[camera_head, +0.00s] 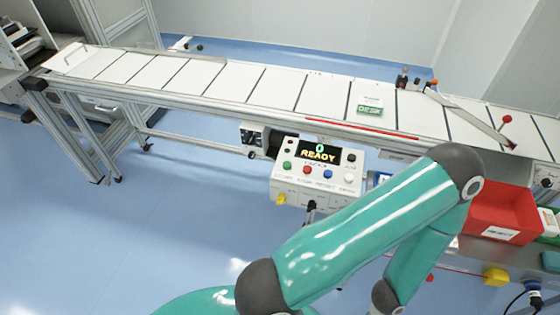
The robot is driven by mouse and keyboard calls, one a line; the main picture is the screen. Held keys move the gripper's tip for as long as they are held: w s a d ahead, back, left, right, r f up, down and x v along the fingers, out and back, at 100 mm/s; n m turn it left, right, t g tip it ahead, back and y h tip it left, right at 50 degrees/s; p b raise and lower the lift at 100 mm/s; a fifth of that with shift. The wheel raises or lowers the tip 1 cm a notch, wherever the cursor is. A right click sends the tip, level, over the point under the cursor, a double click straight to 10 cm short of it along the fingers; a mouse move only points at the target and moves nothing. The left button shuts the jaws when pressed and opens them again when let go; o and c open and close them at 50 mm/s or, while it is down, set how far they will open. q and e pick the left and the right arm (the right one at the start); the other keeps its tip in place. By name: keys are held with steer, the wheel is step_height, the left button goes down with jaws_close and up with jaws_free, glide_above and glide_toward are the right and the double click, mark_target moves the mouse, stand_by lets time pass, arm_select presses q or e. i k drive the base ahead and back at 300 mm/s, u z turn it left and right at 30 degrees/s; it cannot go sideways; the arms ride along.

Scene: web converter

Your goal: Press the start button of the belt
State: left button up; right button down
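A white control box (318,172) hangs below the front edge of the belt (225,85), near the middle. Its display (319,153) reads "0 READY". Below the display is a row of round buttons: green (287,166), red (307,170), blue (328,174) and white (349,178). The labels under them are too small to read surely, so I cannot tell from print which one is start. My teal arm bends across the lower middle and right, in front of the area right of the box. Neither gripper is in view.
A red bin (503,208) labelled "REJECT" stands at the right. A diverter bar (482,123) lies across the belt's right end. The blue floor (130,225) at lower left is clear.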

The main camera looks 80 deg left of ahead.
mark_target(287, 166)
steer(key=u, duration=0.25)
steer(key=k, duration=1.4)
steer(key=u, duration=1.4)
steer(key=i, duration=0.85)
steer(key=u, duration=0.15)
